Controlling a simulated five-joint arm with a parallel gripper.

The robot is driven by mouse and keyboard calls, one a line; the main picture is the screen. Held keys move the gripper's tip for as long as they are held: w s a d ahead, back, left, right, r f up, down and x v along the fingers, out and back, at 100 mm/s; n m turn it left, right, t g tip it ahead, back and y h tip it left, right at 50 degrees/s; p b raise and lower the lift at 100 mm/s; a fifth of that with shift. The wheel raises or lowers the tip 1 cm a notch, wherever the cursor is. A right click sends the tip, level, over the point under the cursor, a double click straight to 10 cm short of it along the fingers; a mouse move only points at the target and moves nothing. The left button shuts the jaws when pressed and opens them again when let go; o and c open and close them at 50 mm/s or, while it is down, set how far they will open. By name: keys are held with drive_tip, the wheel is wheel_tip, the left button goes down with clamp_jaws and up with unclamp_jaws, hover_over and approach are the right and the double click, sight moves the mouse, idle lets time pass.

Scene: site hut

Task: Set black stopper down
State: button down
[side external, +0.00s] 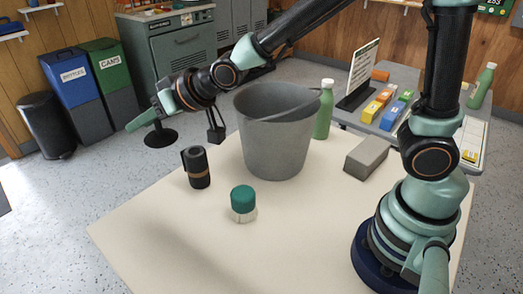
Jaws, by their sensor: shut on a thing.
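The black stopper (161,138) is a dark round disc with a short stem standing up from it. It hangs at the end of my gripper (142,121), which is shut on it. The disc is about level, and in the picture it shows against the floor, beyond the table's far left edge. The teal fingers point down and left and partly hide the stem. How high the stopper is above the table cannot be told.
On the pale table (165,235) stand a grey bucket (272,135), a black flask (197,172), a green-lidded jar (243,205), a grey block (367,157) and a green bottle (324,115). The table's front left is clear.

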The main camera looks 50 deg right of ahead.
drive_tip(key=d+r+m+h, duration=0.2)
drive_tip(key=d+r, duration=0.2)
drive_tip(key=d, duration=0.6)
drive_tip(key=s+d+r+m+t+h, duration=0.1)
drive_tip(key=d+r, duration=0.3)
drive_tip(key=d, duration=0.7)
drive_tip(key=shift+s+r+m+h, duration=0.2)
drive_tip(key=shift+r+m+h, duration=0.1)
drive_tip(key=shift+m+h, duration=0.55)
drive_tip(key=shift+a, duration=0.15)
drive_tip(key=n+g+y, duration=0.2)
drive_tip(key=n+y, duration=0.4)
hover_over(160, 226)
wheel_tip(160, 226, down, 11)
drive_tip(key=shift+r+t, duration=0.1)
drive_tip(key=shift+t, duration=0.2)
wheel_tip(160, 226, down, 20)
drive_tip(key=shift+r, duration=0.15)
